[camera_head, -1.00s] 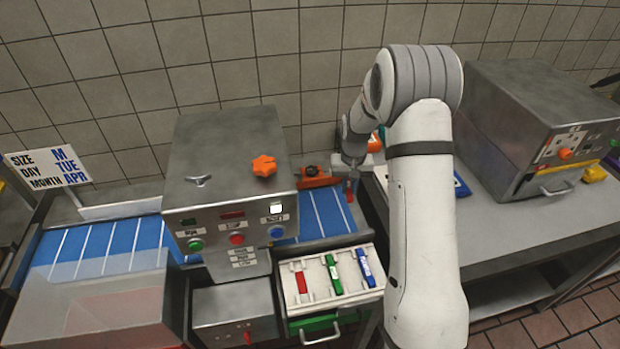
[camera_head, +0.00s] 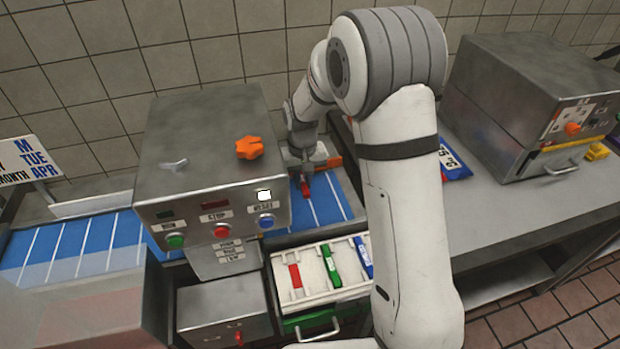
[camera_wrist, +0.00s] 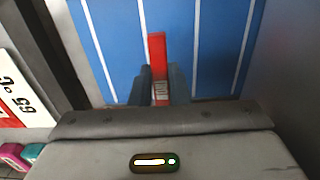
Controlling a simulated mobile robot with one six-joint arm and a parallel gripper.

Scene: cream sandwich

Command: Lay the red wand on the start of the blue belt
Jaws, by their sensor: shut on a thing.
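My gripper (camera_head: 304,174) is shut on a red wand (camera_head: 306,188), over the blue belt (camera_head: 328,206) just right of the machine. In the wrist view, the dark fingers (camera_wrist: 159,84) pinch the wand's near end. The wand (camera_wrist: 157,50) points away from the gripper, roughly along the white lines on the belt (camera_wrist: 205,35). I cannot tell whether the wand touches the belt. My arm hides part of the belt's right end in the head view. The belt also shows left of the machine.
The steel machine (camera_head: 165,125) with buttons and an orange knob (camera_head: 249,147) stands close left of my gripper. A white tray (camera_head: 310,296) in front holds red, green and blue wands. A second steel machine (camera_head: 500,110) and a blue sign (camera_head: 453,163) are on the right table (camera_head: 490,215).

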